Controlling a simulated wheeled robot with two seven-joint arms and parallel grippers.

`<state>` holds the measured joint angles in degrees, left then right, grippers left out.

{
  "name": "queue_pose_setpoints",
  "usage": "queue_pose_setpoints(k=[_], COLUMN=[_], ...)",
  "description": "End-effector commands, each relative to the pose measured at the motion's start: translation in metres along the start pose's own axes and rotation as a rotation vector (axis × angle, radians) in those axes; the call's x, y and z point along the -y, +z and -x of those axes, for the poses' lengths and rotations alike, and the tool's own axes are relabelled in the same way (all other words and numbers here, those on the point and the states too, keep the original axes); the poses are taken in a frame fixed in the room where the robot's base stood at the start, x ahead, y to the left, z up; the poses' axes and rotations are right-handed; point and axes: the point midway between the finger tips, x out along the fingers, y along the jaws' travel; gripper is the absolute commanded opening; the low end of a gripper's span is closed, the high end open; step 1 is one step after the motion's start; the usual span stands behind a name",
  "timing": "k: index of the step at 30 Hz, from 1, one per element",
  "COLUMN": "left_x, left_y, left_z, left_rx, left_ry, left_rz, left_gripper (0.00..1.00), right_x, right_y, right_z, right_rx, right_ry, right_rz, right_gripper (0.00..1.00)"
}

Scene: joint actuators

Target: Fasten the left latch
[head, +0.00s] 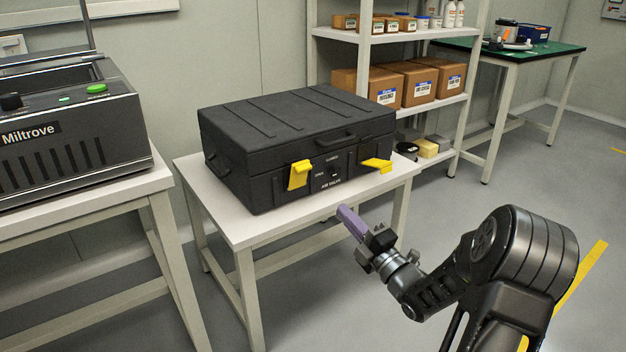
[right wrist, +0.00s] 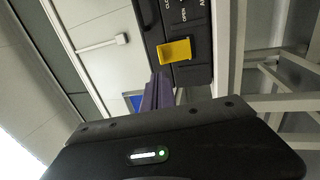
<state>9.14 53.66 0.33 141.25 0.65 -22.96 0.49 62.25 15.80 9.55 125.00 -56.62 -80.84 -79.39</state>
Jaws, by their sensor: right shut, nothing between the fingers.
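A closed black case (head: 290,135) stands on a small white table. Two yellow latches are on its front face. The left latch (head: 298,175) is a broad tab, taller than wide from the head. The right latch (head: 377,165) looks flatter and juts out. Whether either is fastened I cannot tell. My right gripper (head: 352,222) has purple fingers, shut and empty, in front of the case and below the latches, apart from it. In the right wrist view the purple fingers (right wrist: 158,92) point toward the left latch (right wrist: 175,51), beside the OPEN marking. My left gripper is not in view.
The white table (head: 235,228) has a narrow free strip before the case. A grey Miltrove machine (head: 70,135) stands on another table at left. A shelf with cardboard boxes (head: 405,85) is behind at right. The space in front of the case is open.

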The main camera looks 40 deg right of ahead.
Motion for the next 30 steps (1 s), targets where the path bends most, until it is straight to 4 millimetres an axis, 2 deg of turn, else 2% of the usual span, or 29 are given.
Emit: queue_pose_setpoints(k=[8,14,24,30], left_x=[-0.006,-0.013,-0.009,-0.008], left_y=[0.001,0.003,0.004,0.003], left_z=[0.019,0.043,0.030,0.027], left_rx=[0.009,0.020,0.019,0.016], left_ry=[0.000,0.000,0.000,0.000], left_rz=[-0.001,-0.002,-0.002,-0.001], left_gripper=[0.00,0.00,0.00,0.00], right_x=[-0.004,-0.005,0.002,0.001], right_y=[-0.001,-0.003,-0.001,0.000], right_z=[-0.021,-0.053,-0.117,-0.136], right_rx=[-0.003,-0.006,-0.001,0.001], right_ry=[0.001,-0.001,0.001,0.000], right_rz=[-0.003,-0.004,-0.001,-0.001], right_gripper=[0.00,0.00,0.00,0.00])
